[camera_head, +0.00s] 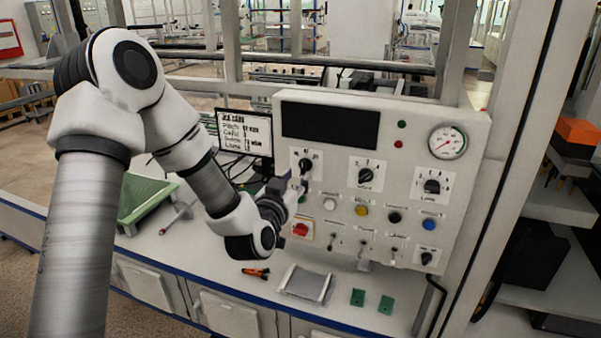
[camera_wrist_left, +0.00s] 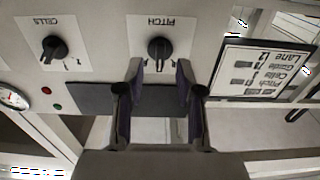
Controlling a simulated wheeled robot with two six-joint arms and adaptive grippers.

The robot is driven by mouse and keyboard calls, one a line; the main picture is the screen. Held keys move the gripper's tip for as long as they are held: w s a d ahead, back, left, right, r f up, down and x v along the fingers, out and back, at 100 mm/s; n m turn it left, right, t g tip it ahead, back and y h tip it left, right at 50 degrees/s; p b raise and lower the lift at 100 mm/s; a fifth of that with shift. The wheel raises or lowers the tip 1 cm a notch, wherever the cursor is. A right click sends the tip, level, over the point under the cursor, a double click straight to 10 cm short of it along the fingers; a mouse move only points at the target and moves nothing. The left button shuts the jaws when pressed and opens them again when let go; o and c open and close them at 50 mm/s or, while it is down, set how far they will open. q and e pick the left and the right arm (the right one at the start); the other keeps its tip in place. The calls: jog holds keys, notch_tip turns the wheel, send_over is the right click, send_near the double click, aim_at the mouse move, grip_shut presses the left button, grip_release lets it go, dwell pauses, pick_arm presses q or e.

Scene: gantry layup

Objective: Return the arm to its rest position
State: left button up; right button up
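My left arm reaches in from the left to the light grey control panel (camera_head: 335,225). My left gripper (camera_head: 296,182) is at the panel's upper left dial, the black PITCH knob (camera_head: 305,164). In the left wrist view, which shows the panel upside down, my left gripper (camera_wrist_left: 158,66) has its two fingers apart. The PITCH knob (camera_wrist_left: 159,48) shows just beyond the gap between the fingertips, with no finger visibly pressing on it. The CELLS knob (camera_wrist_left: 54,48) is to the left there. My right gripper is not in view.
A job card screen (camera_head: 245,132) stands behind my left wrist. A green tray (camera_head: 145,200), a metal tray (camera_head: 304,284), an orange-handled tool (camera_head: 256,272) and green blocks (camera_head: 386,304) lie on the bench. The panel has a gauge (camera_head: 448,142), other knobs and switches. A post rises at the right.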

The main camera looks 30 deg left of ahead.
pick_arm(q)
jog(key=v, duration=0.3)
jog(key=shift+s, duration=0.3)
jog(key=s+d+f+m+g+h+b, duration=0.1)
jog(key=s+d+f+g+b, duration=0.15)
jog(key=f, duration=0.85)
jog(key=s+d+f+m+g+h+b, duration=0.1)
jog(key=s+d+f+m+g+h, duration=0.2)
jog(key=f, duration=0.9)
jog(key=s+d+f+g+b, duration=0.2)
jog(key=s+d+f, duration=0.15)
jog(key=f, duration=0.75)
jog(key=s+d+f+g, duration=0.1)
jog(key=s+f+g, duration=0.4)
jog(key=s, duration=0.5)
jog(key=s+d+f+n+g+b, duration=0.1)
jog(key=s+d+f+g, duration=0.1)
jog(key=s+f+g, duration=0.3)
jog(key=s+f, duration=0.3)
jog(key=s, duration=0.3)
jog(key=shift+d+n, duration=0.2)
jog(key=shift+n, duration=0.1)
